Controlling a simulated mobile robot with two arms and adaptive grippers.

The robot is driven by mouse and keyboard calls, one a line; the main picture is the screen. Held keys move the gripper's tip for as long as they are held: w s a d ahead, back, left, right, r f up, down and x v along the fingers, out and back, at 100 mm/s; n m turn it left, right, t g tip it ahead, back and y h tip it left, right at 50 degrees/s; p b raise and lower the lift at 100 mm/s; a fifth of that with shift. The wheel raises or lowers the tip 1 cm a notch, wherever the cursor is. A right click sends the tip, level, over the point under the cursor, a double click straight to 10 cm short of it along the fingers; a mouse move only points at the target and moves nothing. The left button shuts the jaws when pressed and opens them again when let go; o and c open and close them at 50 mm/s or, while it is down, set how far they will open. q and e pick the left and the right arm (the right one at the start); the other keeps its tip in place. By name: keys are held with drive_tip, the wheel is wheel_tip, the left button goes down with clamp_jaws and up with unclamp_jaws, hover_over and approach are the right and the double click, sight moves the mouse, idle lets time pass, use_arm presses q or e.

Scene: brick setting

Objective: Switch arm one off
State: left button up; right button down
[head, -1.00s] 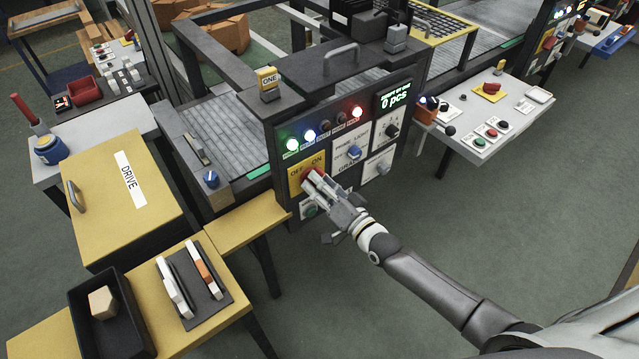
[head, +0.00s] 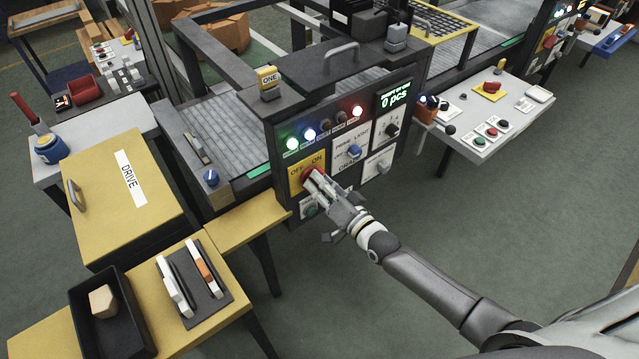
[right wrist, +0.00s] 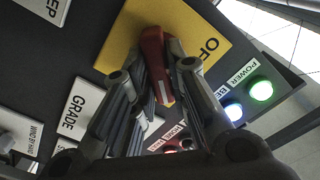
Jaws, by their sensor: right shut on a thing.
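The machine panel (head: 338,186) is a dark upright board under a yellow tag (head: 267,79) reading ONE. Low on its left is a yellow plate (head: 295,181) marked OFF and ON, with a red rotary switch (head: 308,176). My right gripper (head: 314,181) is at this switch, its fingers covering much of it. In the right wrist view the red switch handle (right wrist: 153,52) sits between the fingers of my right gripper (right wrist: 160,85), shut on it. The OFF lettering shows beside it; ON is hidden there. My left gripper is out of view.
Green (head: 292,144), blue (head: 309,135) and red (head: 357,112) lamps glow on the panel; the display (head: 394,99) reads 0 pcs. A blue knob (head: 354,151) and other knobs sit right of the switch. A yellow bench (head: 225,226) stands to the left; open floor lies right.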

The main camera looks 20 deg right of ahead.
drive_tip(key=shift+a+n, duration=0.15)
drive_tip(key=shift+n, duration=8.55)
drive_tip(key=c, duration=1.4)
unclamp_jaws()
drive_tip(key=shift+s, duration=0.1)
drive_tip(key=v, duration=1.2)
drive_tip(key=shift+f, duration=0.1)
